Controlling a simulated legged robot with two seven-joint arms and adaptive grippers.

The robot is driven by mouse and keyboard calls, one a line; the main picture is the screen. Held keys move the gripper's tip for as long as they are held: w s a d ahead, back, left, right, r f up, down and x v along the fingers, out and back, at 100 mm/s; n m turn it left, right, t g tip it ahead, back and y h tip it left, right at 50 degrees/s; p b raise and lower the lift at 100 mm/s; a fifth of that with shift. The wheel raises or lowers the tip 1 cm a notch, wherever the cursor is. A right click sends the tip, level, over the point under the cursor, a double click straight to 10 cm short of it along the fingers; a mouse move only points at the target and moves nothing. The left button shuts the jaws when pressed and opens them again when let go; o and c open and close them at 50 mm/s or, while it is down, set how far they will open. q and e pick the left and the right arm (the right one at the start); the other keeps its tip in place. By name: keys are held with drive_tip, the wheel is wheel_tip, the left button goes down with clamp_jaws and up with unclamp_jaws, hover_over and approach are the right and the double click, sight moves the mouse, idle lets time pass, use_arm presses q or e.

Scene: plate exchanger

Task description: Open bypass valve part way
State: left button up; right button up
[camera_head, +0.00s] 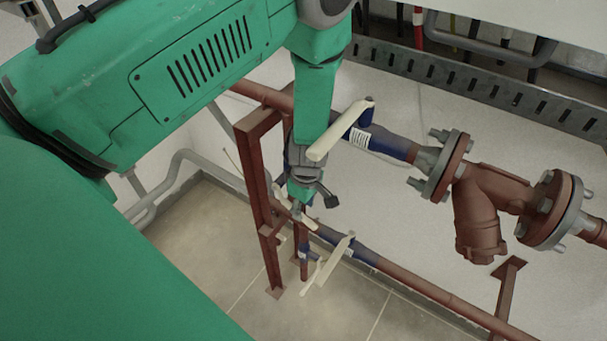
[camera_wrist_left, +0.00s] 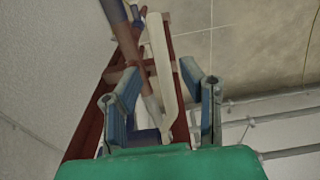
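My left gripper (camera_head: 311,198) points down beside the rusty stand in the head view. In the left wrist view its two fingers (camera_wrist_left: 163,92) are spread apart. A long cream valve handle (camera_wrist_left: 162,65) shows between them in that picture, and I cannot tell whether they touch it. An upper valve with a blue body (camera_head: 384,141) and a cream handle (camera_head: 340,131) lies right of my wrist. A lower blue valve (camera_head: 330,235) with a cream handle (camera_head: 334,260) sits below the gripper. Which one is the bypass valve is not marked. My right gripper is out of view.
A rusty upright stand (camera_head: 257,180) is close to the gripper's left. A flanged strainer (camera_head: 479,215) is on the pipe at the right. A lower red-brown pipe (camera_head: 440,294) runs to the lower right. A slotted metal tray (camera_head: 470,78) runs along the back. Tiled floor (camera_head: 235,260) is open below.

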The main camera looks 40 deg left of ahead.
sight(304, 214)
use_arm(q)
wheel_tip(304, 214, up, 8)
drive_tip(key=shift+d+r, duration=0.15)
drive_tip(key=shift+w, duration=0.1)
idle(0.4)
